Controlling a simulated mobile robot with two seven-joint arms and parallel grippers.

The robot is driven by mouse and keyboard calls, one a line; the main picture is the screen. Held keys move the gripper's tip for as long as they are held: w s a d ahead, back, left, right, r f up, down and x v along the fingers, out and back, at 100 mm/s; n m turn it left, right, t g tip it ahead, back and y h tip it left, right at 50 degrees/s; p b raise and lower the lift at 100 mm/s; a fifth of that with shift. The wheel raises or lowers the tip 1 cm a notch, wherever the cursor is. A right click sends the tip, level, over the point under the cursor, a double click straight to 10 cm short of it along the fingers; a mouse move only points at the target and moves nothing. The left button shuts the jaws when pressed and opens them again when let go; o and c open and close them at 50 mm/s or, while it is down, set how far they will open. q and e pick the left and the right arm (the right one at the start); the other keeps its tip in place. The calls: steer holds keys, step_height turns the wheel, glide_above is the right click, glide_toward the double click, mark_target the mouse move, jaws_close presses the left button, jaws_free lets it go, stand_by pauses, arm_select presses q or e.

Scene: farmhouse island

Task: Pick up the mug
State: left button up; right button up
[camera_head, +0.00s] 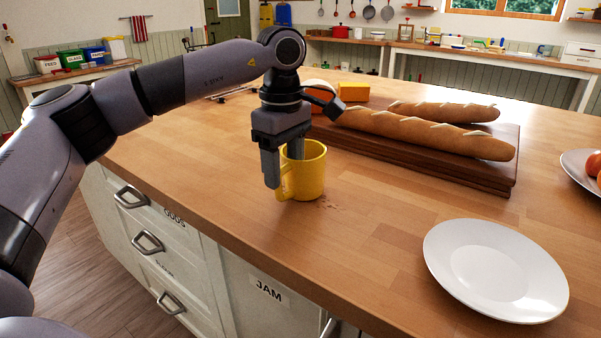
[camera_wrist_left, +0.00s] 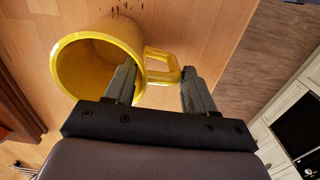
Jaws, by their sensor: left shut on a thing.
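The yellow mug (camera_head: 313,172) is upright at the wooden island top, near its left front edge. I cannot tell whether its base touches the wood. My left gripper (camera_head: 284,166) points straight down over the mug's left side and is shut on it. One finger goes down inside the rim, and the other is outside, past the handle. In the left wrist view, the mug's open mouth (camera_wrist_left: 88,68) and its handle (camera_wrist_left: 163,66) show, with the handle between the two fingers (camera_wrist_left: 160,84). My right gripper is not in view.
A wooden board (camera_head: 480,174) with two baguettes (camera_head: 425,132) lies behind the mug. An empty white plate (camera_head: 494,270) is at the front right, and a plate with orange-red produce (camera_head: 578,170) at the right edge. A yellow block (camera_head: 353,91) stands behind.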

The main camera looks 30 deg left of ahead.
arm_select(q)
steer(key=shift+r, duration=0.7)
jaws_close()
step_height(320, 180, up, 19)
steer(key=p, duration=0.6)
steer(key=shift+f, duration=0.2)
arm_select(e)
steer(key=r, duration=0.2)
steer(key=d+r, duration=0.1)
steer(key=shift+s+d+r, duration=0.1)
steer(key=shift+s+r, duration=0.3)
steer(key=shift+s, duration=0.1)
